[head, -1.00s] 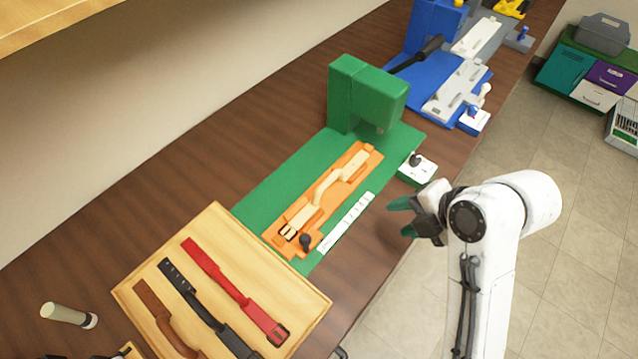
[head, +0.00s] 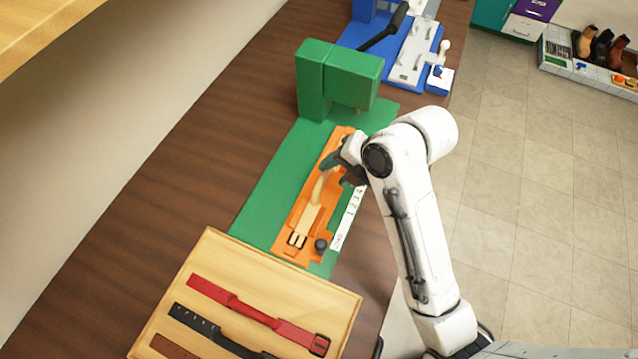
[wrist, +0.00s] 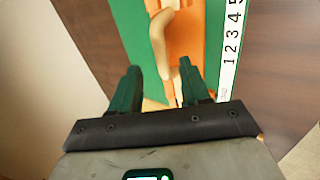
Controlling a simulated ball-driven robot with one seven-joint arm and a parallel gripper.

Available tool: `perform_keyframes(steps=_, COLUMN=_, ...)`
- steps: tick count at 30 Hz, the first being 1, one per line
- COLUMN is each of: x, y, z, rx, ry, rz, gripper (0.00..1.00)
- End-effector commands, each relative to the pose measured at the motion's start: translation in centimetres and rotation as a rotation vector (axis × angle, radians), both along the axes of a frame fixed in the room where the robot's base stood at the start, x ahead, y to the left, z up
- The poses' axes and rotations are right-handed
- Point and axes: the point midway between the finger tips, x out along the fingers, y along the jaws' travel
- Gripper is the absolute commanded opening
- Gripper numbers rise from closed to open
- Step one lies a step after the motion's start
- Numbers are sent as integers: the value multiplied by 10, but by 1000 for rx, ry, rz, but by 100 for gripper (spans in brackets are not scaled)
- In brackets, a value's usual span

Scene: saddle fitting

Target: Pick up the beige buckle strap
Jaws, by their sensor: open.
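The beige buckle strap (head: 308,213) lies in the orange fixture (head: 285,243) on the green press base (head: 262,205). Its buckle end is toward the near end of the fixture. In the head view my gripper (head: 335,162) is over the far part of the fixture and hides part of the strap there.
A green press head (head: 340,75) stands behind the fixture. A numbered white scale (head: 349,217) runs along its right side, and a dark knob (head: 321,245) sits at its near end. A wooden board (head: 215,255) with red, black and brown straps lies nearer. A blue press station is farther back.

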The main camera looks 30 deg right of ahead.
Motion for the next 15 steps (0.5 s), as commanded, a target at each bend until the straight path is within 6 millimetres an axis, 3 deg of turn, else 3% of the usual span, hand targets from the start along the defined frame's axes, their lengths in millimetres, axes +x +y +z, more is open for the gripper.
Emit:
perform_keyframes(steps=8, x=9, y=5, z=-17, rx=0, ry=2, rz=-2, gripper=46)
perform_keyframes(steps=15, x=24, y=14, z=-45, rx=-1, ry=2, rz=-1, gripper=46)
